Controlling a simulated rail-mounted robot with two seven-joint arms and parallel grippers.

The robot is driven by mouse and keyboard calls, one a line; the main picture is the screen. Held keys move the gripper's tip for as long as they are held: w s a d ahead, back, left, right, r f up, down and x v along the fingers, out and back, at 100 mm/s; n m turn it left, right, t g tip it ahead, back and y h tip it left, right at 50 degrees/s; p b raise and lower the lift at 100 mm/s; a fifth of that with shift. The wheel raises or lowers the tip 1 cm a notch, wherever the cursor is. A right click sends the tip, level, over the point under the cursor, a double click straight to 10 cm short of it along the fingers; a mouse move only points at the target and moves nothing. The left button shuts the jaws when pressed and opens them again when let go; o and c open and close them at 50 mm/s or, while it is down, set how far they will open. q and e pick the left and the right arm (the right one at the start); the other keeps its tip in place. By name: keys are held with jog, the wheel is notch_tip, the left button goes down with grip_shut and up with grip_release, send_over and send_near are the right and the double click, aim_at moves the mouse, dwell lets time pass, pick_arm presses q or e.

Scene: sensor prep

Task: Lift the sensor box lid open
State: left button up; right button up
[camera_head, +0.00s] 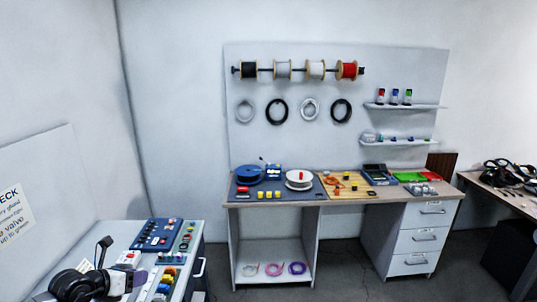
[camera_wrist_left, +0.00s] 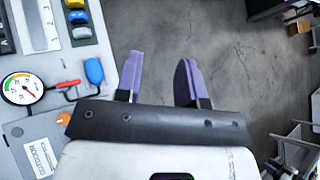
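A flat grey case with a white label (camera_wrist_left: 38,157) is at the lower left of the left wrist view, partly cut off by the frame edge. Its lettering looks upside down and may read "sensor", so it is probably the sensor box; its lid looks flat. I cannot make it out clearly in the head view. My left gripper (camera_wrist_left: 158,80) is open, with its purple fingers apart and only floor seen between them. The case lies to its left, apart from the fingers. In the head view the left gripper (camera_head: 140,278) is low over the near-left bench. My right gripper is not in view.
A blue tray (camera_head: 157,234) is farther back on the near bench. A workbench (camera_head: 330,196) stands along the wall, with bare floor before it.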

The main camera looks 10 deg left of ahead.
pick_arm(q)
jog(key=s+d+r+n+t+y, duration=0.25)
jog(key=r+n+t+y, duration=0.35)
jog(key=r+n, duration=0.6)
jog(key=s+d+r+n+t+y, duration=0.1)
jog(key=d+r+n+t+y, duration=0.4)
jog(key=r+n, duration=0.7)
jog(key=s+d+f+n+g+h, duration=0.2)
jog(key=s+d+f+g, duration=0.25)
jog(key=f, duration=0.35)
jog(key=s+d+f+n+g+h, duration=0.1)
jog(key=s+d+f+n+g, duration=0.3)
jog(key=f, duration=0.4)
jog(key=s+d+f+n+g+h, duration=0.1)
jog(key=s+d+f+g+h, duration=0.1)
jog(key=s+d+f, duration=0.35)
jog(key=s+d+f+n+g+h, duration=0.25)
jog(key=s+f+g, duration=0.55)
jog(key=s+f, duration=1.6)
notch_tip(320, 180, up, 25)
jog(key=p, duration=2.3)
jog(key=shift+f+n, duration=0.15)
jog(key=shift+n, duration=0.2)
